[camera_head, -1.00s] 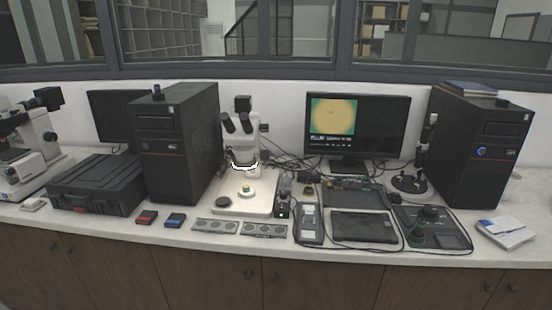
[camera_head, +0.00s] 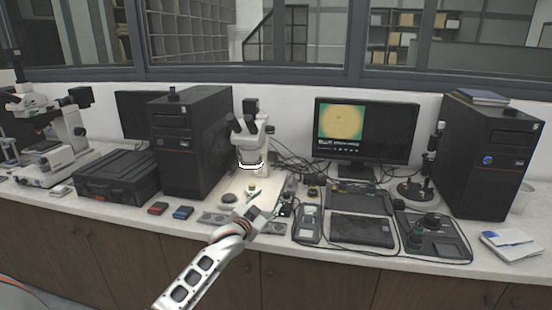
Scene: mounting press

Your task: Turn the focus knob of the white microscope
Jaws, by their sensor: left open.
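A white stereo microscope (camera_head: 248,142) with dark eyepieces and a lit ring stands upright at the back centre, on a pale base plate. Its focus knob is too small to make out clearly. A second white microscope (camera_head: 45,135) stands at the far left; which one the task names I cannot tell for sure. My left gripper (camera_head: 270,203) is open and appears empty, in front of the central microscope's base, lower than its head and apart from it. It hides part of the base plate's front right. My right gripper is out of view.
A black computer tower (camera_head: 192,145) stands close left of the central microscope. A monitor (camera_head: 365,132) and cables are to its right. Small devices, a black tablet (camera_head: 362,230) and a control box (camera_head: 432,235) crowd the bench front. A black case (camera_head: 117,178) lies left.

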